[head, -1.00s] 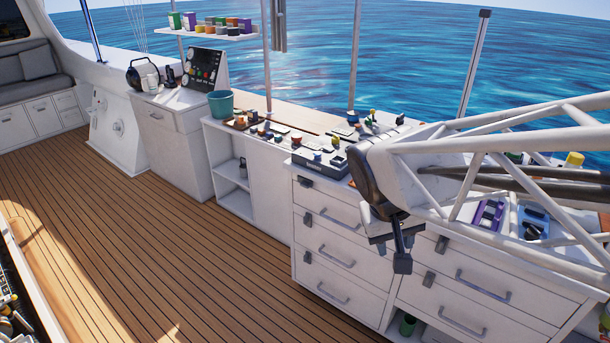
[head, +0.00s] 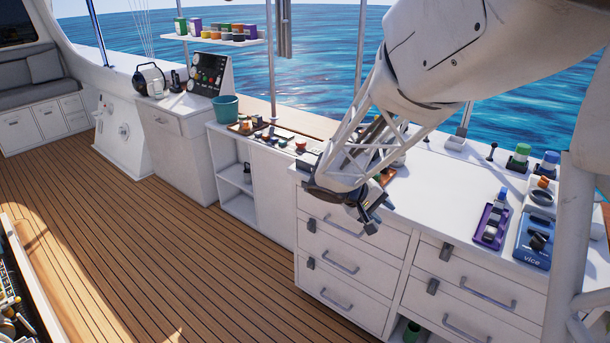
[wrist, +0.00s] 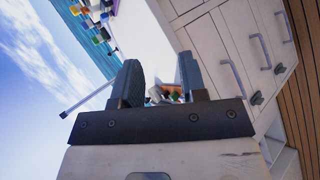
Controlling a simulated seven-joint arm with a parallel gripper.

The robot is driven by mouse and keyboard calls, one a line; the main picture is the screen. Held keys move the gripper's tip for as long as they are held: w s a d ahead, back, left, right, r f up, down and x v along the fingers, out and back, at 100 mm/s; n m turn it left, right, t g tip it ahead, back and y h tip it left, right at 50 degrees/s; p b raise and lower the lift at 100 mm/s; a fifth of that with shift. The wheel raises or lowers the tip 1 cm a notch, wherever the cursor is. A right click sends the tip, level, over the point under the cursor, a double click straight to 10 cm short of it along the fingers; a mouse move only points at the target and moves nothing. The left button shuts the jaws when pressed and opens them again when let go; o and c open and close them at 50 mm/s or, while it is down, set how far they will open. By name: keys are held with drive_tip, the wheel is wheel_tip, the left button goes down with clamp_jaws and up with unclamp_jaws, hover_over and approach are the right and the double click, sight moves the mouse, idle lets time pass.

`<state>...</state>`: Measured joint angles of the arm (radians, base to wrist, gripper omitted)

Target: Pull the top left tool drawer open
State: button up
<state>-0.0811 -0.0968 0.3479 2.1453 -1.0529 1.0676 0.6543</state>
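The white drawer cabinet (head: 400,255) stands under the worktop, and its left column has three drawers. The top left drawer (head: 315,210) looks shut, with its front flush. Its grey bar handle (head: 343,229) is visible in the head view, but my arm's end hides part of the drawer front. My gripper (head: 370,217) is near the upper right of that front; contact cannot be told. In the wrist view my gripper (wrist: 160,82) has its two fingers apart with nothing held between them. Bar handles, including the one nearest the worktop (wrist: 234,76), show right of the fingers.
Dark latches (head: 311,223) sit at the drawer edges. A purple holder (head: 491,225) and a blue vice (head: 535,238) stand on the worktop (head: 440,190). A teal bucket (head: 225,107) and small items are further left. The plank floor (head: 170,250) in front is clear.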

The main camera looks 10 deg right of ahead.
drive_tip(key=w+a+f+n+t+h, duration=0.2)
drive_tip(key=w+f+n+t+h, duration=0.15)
drive_tip(key=w+f, duration=0.95)
drive_tip(key=n+t+y, duration=0.3)
drive_tip(key=n+t, duration=0.1)
drive_tip(key=t, duration=0.3)
approach(336, 226)
drive_tip(key=f+x, duration=0.1)
drive_tip(key=x, duration=0.2)
drive_tip(key=shift+a+r+h, duration=0.25)
drive_tip(key=shift+a, duration=0.05)
drive_tip(key=shift+w+d, duration=0.1)
drive_tip(key=shift+d, duration=0.05)
drive_tip(key=shift+x, duration=3.75)
drive_tip(key=shift+c, duration=0.5)
clamp_jaws()
